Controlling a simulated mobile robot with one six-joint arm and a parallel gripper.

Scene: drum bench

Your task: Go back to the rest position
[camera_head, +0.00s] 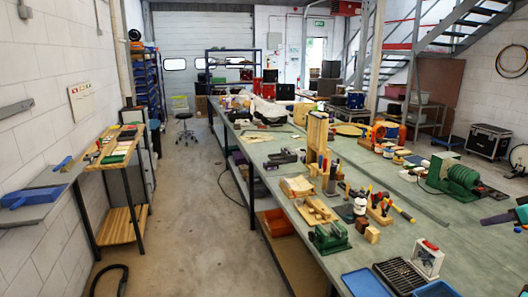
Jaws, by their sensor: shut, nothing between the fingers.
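I cannot make out my gripper or arm in the head camera view. The long grey-green workbench (285,170) runs from the front right toward the back of the room. No thing that I can see is held.
The bench carries a green vise (330,238), a green motor-like machine (455,176), a blue tray (366,284), a dark grate (400,276) and a white-and-red box (428,258). A wooden side bench (122,133) stands left. The floor aisle (190,215) between is mostly clear; a stool (184,118) stands far back.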

